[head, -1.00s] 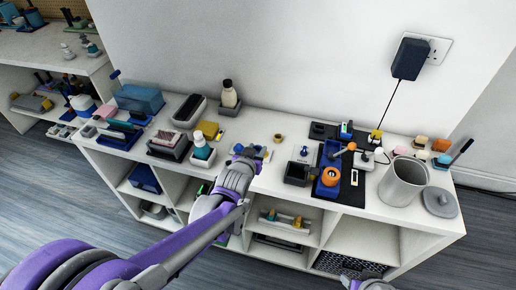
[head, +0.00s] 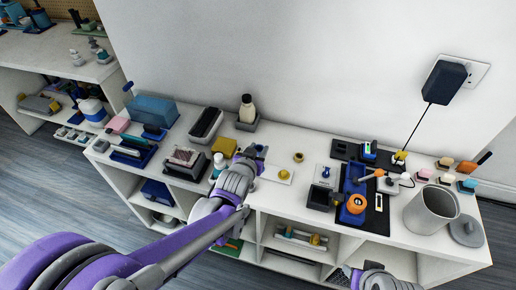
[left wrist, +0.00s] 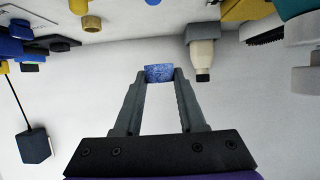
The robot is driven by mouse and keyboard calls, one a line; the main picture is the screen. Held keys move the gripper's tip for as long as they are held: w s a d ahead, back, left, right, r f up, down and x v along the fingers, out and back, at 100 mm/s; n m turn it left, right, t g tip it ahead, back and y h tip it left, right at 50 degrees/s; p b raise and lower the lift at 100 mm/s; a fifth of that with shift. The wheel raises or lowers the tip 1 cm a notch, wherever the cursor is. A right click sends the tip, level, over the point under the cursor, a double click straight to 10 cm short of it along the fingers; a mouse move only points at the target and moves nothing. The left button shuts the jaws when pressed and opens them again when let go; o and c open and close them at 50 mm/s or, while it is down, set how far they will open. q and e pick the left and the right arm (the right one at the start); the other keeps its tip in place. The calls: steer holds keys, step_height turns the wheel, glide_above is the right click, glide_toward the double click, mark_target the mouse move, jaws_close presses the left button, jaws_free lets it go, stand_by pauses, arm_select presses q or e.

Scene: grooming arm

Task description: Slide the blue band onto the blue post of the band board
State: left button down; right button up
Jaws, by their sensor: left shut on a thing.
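My left gripper (head: 256,151) is shut on the blue band (left wrist: 159,73), which sits between its fingertips in the left wrist view. In the head view, the gripper is above the left end of a white plate (head: 270,174) with a yellow post (head: 284,175). The band is hard to make out there. A blue post (head: 325,172) stands upright on a white plate to the right, apart from the gripper. At the bottom edge, only a grey part of my right arm's end (head: 378,273) shows; its jaws cannot be made out.
A yellow ring (head: 298,157) lies behind the plates. A black mat (head: 378,222) with a blue holder and orange roll is to the right, beside a grey bin (head: 428,210). A bottle (head: 247,108) stands behind the gripper near the wall.

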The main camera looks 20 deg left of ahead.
arm_select(q)
steer(key=shift+f, duration=0.15)
steer(key=shift+f+b, duration=2.4)
steer(key=shift+f, duration=0.4)
steer(key=shift+f+b, duration=1.35)
steer(key=shift+f, duration=0.4)
steer(key=shift+c, duration=2)
jaws_free()
steer(key=p+v, duration=0.2)
steer(key=v, duration=0.9)
steer(key=shift+w, duration=0.1)
